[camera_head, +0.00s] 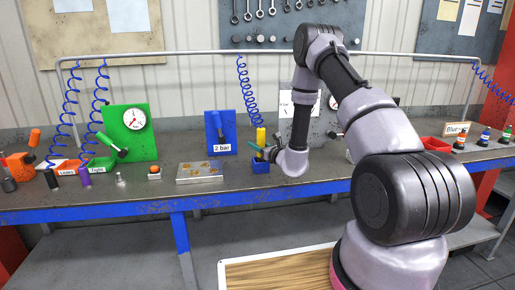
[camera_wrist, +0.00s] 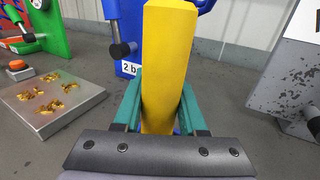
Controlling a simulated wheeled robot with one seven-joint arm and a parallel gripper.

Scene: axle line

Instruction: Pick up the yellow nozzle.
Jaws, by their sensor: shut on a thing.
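The yellow nozzle (camera_head: 261,136) stands upright at the blue holder (camera_head: 261,168) on the bench in the head view. In the wrist view the yellow nozzle (camera_wrist: 168,62) is a tall block rising between the teal fingers. My gripper (camera_head: 263,150) is shut on it, with a finger on each side, as the wrist view (camera_wrist: 160,108) also shows. The nozzle's lower end is hidden by my gripper, so I cannot tell whether it is still in the holder.
Left of my gripper are a blue "2 bar" panel (camera_head: 221,132), a metal plate with brass bits (camera_head: 200,173) and a green gauge board (camera_head: 128,130). A blue coiled hose (camera_head: 243,80) hangs close behind. Several small bottles (camera_head: 485,137) stand far right.

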